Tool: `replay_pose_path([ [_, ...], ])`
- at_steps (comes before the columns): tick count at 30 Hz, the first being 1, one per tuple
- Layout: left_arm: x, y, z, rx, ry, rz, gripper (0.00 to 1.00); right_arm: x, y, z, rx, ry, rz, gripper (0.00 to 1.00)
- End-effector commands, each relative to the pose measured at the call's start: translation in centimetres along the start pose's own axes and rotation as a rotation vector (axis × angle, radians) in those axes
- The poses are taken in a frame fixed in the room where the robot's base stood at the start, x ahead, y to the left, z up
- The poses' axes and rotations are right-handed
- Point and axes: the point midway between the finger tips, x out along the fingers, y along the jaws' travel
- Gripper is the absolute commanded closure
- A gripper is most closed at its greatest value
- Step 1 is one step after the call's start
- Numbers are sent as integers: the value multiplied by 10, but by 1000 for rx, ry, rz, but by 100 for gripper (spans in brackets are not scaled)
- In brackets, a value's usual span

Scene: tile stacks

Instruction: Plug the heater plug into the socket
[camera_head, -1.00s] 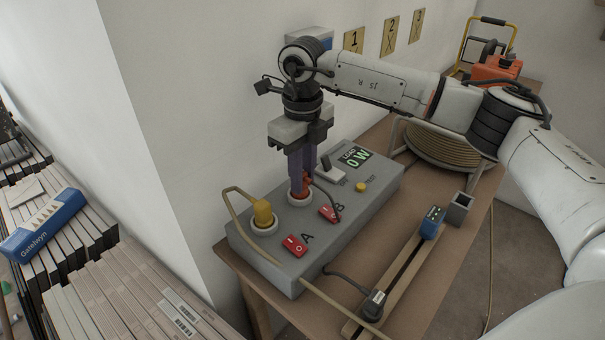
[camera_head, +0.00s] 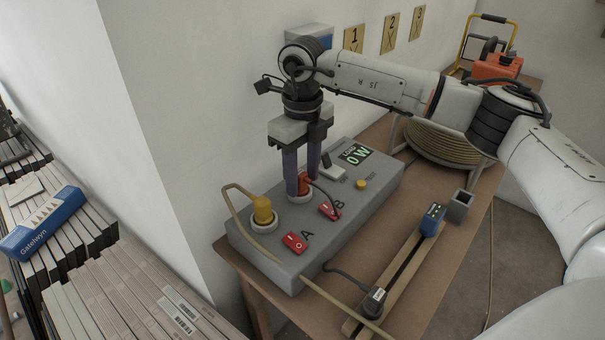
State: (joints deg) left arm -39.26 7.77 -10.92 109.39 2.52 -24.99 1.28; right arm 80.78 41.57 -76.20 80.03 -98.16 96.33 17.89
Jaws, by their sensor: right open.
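My right gripper (camera_head: 301,190) points straight down over the grey power box (camera_head: 352,213). Its two purple fingers are apart, one on each side of a red-orange plug (camera_head: 304,183) with a dark cable. This plug stands in the round socket beside switch B (camera_head: 329,211); the fingers partly hide it, so I cannot tell how deep it sits. A yellow plug (camera_head: 262,209) stands upright in the other socket, near switch A (camera_head: 295,242). I cannot tell from a label which plug is the heater's. The display (camera_head: 355,155) reads 0 W. My left gripper is not in view.
The box stands on a brown bench (camera_head: 421,293) against a white wall. A wooden rail (camera_head: 396,281) with a blue block (camera_head: 433,220) lies to its right, near a small grey open holder (camera_head: 460,205). A cable reel (camera_head: 440,147) stands behind.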

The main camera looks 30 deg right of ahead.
Motion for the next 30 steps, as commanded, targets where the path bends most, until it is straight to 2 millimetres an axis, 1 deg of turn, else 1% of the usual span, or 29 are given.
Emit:
replay_pose_path([
  [30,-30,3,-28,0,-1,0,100,-60,0,0,0,-1,0,58],
])
